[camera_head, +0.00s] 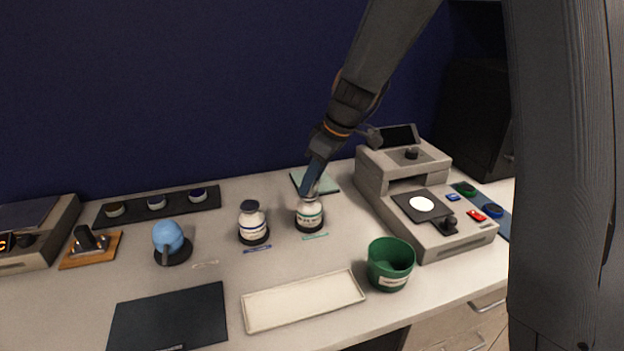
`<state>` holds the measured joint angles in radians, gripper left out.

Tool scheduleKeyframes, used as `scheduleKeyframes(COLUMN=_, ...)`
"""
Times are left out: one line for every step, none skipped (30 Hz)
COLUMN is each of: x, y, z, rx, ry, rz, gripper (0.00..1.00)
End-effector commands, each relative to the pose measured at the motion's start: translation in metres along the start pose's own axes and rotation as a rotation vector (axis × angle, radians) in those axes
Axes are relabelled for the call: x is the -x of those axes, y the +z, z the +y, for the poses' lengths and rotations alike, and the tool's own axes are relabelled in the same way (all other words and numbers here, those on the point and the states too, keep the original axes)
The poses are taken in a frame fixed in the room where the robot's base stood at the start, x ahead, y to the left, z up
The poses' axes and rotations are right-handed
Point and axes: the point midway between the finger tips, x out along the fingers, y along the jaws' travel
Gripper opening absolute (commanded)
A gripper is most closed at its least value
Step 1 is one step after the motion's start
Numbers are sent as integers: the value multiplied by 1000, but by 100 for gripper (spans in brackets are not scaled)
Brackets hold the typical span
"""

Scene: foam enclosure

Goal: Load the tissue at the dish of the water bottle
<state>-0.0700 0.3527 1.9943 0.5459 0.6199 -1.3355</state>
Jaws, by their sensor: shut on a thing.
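My gripper (308,192) comes down from the upper right. Its fingers are shut on the top of a white bottle with a green-marked label (310,216), and they hide its cap. The bottle is upright over a dark round base; I cannot tell whether it touches it. A second white bottle with a blue-marked label (253,226) and a dark cap stands to its left on a dark round base. Small round dishes (156,202) sit in a row on a black strip at the back left. I cannot make out a tissue or read which bottle is water.
A grey instrument (440,228) with a white round spot stands right. A green cup (390,264) and cream tray (303,303) lie in front. A blue bulb (168,237), black mat (170,322) and pale green pad (328,186) are also on the bench.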

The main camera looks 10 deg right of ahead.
Motion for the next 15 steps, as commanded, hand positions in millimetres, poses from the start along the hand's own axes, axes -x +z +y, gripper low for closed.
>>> scheduleKeyframes(x=-1, y=0, z=0, rx=0, ry=0, rz=0, gripper=15)
scheduleKeyframes(x=-1, y=0, z=0, rx=0, ry=0, rz=0, gripper=15)
scheduleKeyframes(x=-2, y=1, z=0, rx=0, ry=0, rz=0, gripper=15)
scheduleKeyframes(x=-2, y=1, z=0, rx=0, ry=0, rz=0, gripper=15)
scheduleKeyframes(x=-2, y=1, z=0, rx=0, ry=0, rz=0, gripper=15)
scheduleKeyframes(x=-3, y=1, z=0, rx=0, ry=0, rz=0, gripper=15)
scheduleKeyframes(x=-3, y=1, z=0, rx=0, ry=0, rz=0, gripper=15)
scheduleKeyframes(x=-3, y=1, z=0, rx=0, ry=0, rz=0, gripper=15)
scheduleKeyframes(x=-4, y=1, z=0, rx=0, ry=0, rz=0, gripper=15)
scheduleKeyframes(x=-4, y=2, z=0, rx=0, ry=0, rz=0, gripper=15)
scheduleKeyframes(x=-4, y=2, z=0, rx=0, ry=0, rz=0, gripper=15)
scheduleKeyframes(x=-5, y=2, z=0, rx=0, ry=0, rz=0, gripper=15)
scheduleKeyframes(x=-5, y=2, z=0, rx=0, ry=0, rz=0, gripper=15)
scheduleKeyframes(x=-5, y=2, z=0, rx=0, ry=0, rz=0, gripper=15)
scheduleKeyframes(x=-6, y=2, z=0, rx=0, ry=0, rz=0, gripper=15)
